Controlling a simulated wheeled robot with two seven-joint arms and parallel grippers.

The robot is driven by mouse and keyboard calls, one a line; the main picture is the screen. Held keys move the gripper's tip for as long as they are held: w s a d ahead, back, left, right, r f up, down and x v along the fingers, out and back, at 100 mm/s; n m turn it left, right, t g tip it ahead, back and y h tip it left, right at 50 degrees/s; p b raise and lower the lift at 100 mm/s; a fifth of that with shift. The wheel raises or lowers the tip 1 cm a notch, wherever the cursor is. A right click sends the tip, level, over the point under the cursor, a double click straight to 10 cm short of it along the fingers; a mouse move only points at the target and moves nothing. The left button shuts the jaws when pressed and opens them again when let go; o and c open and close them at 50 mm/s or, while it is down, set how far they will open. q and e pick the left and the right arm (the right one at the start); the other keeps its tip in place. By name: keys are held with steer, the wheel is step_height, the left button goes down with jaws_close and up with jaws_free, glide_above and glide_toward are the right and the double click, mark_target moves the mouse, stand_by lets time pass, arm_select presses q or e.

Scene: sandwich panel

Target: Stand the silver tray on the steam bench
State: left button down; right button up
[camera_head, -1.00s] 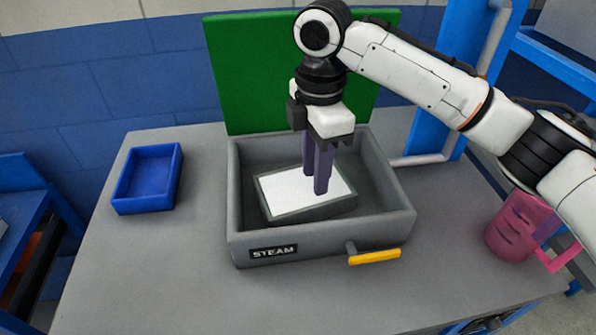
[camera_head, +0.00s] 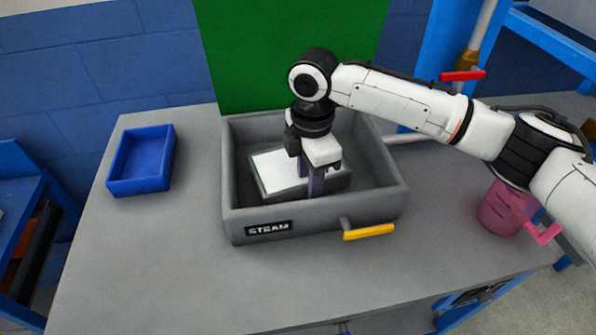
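The tray (camera_head: 277,173), with dark grey sides and a pale, bright top, lies inside the grey open-topped box marked STEAM (camera_head: 231,190), which I take as the steam bench. It sits skewed on the box floor. My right gripper (camera_head: 316,186) points down over the tray's right part, its purple fingers low at the tray. The wrist hides the tray's back right part. I cannot tell whether the fingers touch the tray or are closed on it. My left gripper is not in view.
A blue bin (camera_head: 142,168) stands on the grey table (camera_head: 150,270) at the left. A yellow handle (camera_head: 369,231) sticks out from the box's front. A pink mug-like container (camera_head: 499,211) stands at the right. A green panel (camera_head: 290,50) rises behind. The front of the table is clear.

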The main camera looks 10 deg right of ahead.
jaws_close()
steer(key=shift+r, duration=0.15)
